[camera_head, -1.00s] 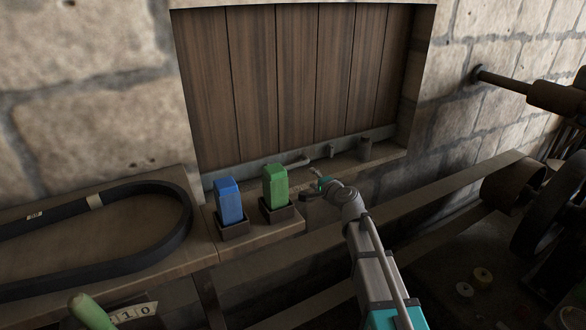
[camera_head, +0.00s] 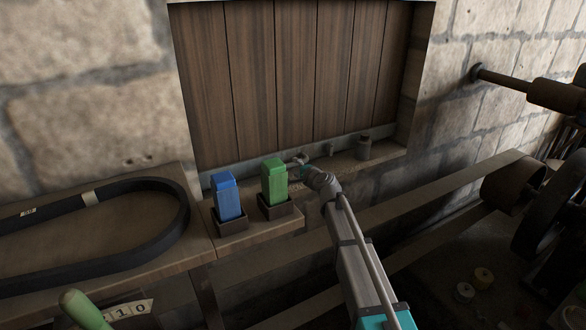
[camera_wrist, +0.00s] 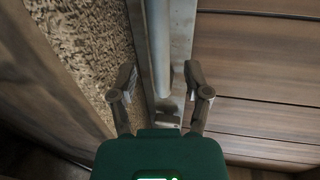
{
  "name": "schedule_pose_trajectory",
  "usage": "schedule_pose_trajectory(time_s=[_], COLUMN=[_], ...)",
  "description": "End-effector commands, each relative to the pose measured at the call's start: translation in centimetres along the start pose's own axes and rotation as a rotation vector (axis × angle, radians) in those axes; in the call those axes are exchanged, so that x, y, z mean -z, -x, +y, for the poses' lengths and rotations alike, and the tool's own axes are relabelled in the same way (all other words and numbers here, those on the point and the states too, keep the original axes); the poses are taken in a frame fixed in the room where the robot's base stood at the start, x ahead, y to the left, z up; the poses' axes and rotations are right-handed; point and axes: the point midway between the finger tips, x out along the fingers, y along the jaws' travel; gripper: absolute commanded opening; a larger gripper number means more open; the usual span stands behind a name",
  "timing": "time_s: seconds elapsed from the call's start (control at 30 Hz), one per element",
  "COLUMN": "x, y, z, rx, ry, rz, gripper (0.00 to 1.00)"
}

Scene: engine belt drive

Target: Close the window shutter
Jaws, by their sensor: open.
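The window shutter (camera_head: 295,80) is a panel of dark vertical planks that fills the window recess in the head view. A grey metal rail (camera_head: 235,172) runs along its bottom edge, just above the stone sill. My gripper (camera_head: 301,158) is at this rail, near its middle, and partly hides it. In the wrist view my gripper (camera_wrist: 162,88) is open, with one finger on each side of a grey rod (camera_wrist: 158,45) on the metal strip. The shutter planks (camera_wrist: 255,75) are on the right there. I cannot tell whether the fingers touch the rod.
A blue block (camera_head: 226,197) and a green block (camera_head: 273,182) stand in dark holders left of my arm. A black belt (camera_head: 165,235) lies on the bench at left. A small dark cylinder (camera_head: 363,149) stands on the sill at right. A belt and wheels fill the right side.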

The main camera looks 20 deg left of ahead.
Motion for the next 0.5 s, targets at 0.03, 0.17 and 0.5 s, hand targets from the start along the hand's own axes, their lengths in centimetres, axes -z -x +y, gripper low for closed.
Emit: schedule_pose_trajectory(time_s=[0.03, 0.17, 0.5], x=[0.1, 0.1, -0.1], y=[-1.1, -2.5, -3.9], z=[0.1, 0.1, 0.0], rx=[0.000, 0.000, 0.000], ry=[0.001, 0.002, 0.001], rz=[-0.001, 0.000, -0.001], gripper=[0.62, 0.62, 0.62])
